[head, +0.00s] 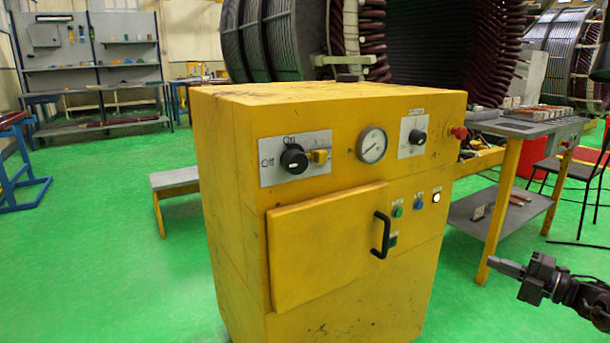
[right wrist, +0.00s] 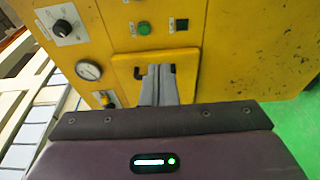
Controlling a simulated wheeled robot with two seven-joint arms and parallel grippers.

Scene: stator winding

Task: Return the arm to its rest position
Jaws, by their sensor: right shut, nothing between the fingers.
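My right gripper (head: 494,266) is at the lower right of the head view, out in the open to the right of the yellow cabinet (head: 225,190) and apart from it. It is shut and empty. In the right wrist view its closed fingers (right wrist: 158,84) overlap the cabinet door's black handle (right wrist: 138,73) in the picture, hiding the handle's middle. In the head view the door (head: 325,245) looks closed, and its handle (head: 381,235) is clear of the gripper. My left gripper is not in view.
The cabinet front carries a black rotary switch (head: 293,160), a gauge (head: 372,145) and a red button (head: 459,132). A yellow-legged table (head: 508,195) stands behind the right gripper, with a chair (head: 570,172) further right. Green floor (head: 120,260) is clear at the left.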

